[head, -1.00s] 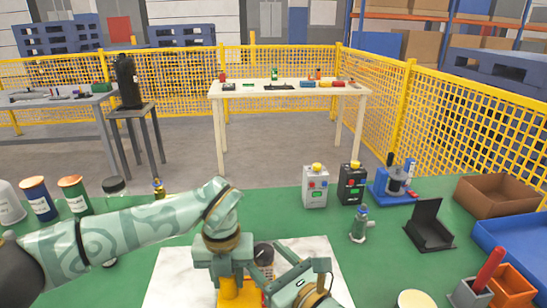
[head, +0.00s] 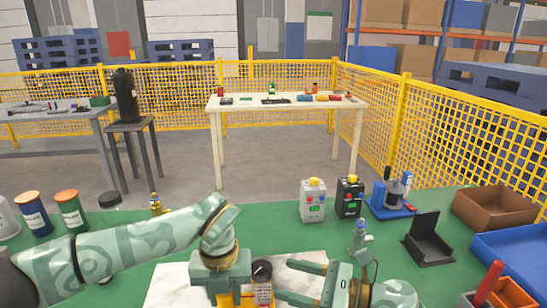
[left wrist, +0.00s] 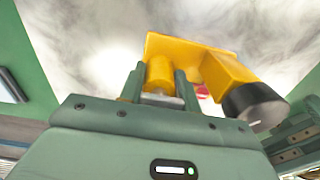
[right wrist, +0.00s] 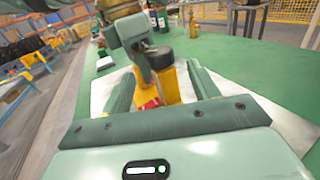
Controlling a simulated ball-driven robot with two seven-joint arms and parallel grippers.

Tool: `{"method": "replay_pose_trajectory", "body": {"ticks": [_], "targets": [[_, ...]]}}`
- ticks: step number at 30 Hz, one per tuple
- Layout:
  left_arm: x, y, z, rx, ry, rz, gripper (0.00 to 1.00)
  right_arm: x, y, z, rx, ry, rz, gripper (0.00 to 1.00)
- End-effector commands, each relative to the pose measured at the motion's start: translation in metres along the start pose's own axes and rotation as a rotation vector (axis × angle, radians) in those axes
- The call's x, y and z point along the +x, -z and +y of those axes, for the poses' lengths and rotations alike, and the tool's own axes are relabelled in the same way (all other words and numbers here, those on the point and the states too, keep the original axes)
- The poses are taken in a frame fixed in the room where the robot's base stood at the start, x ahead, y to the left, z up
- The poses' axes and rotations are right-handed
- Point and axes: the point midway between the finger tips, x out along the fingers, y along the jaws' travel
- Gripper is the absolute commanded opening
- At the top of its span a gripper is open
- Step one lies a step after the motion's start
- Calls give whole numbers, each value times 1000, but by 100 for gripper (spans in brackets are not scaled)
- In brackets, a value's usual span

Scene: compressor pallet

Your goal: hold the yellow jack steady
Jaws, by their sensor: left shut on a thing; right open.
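The yellow jack (head: 228,299) stands on a pale marbled plate (head: 168,288), with its black round end (head: 262,271) toward the right gripper. My left gripper (head: 222,284) comes from above and is shut on a yellow post of the jack. In the left wrist view the fingers (left wrist: 160,86) sit on both sides of that post, with the yellow body (left wrist: 205,62) beyond. My right gripper (head: 296,283) is open to the right of the jack. In the right wrist view the jack (right wrist: 170,88) shows between and beyond its spread fingers (right wrist: 160,90). The jack's lower part is partly hidden.
Behind on the green table stand a grey box (head: 313,203), a black box (head: 349,199) and a blue press (head: 390,200). A black stand (head: 428,242) and brown bin (head: 494,208) are at right. Canisters (head: 70,209) stand at left.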

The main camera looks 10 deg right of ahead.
Motion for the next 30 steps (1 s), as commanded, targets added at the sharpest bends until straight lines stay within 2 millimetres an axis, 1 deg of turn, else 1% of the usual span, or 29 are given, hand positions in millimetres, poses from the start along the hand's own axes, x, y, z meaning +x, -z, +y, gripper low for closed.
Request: {"method": "replay_pose_trajectory", "body": {"ticks": [1,3,8,12,20,30], "targets": [[0,0,0,1,1,-1,0,-13,1,0,-1,1,5,61],[-1,0,0,1,1,-1,0,-30,1,0,1,1,4,61],[-1,0,0,0,1,-1,0,-68,1,1,0,1,4,61],[-1,0,0,0,1,-1,0,-53,-29,-11,62,7,-94,61],[0,0,0,0,1,-1,0,-28,-82,-34,223,18,-261,61],[0,0,0,1,1,-1,0,4,-149,-70,499,27,-433,61]]}}
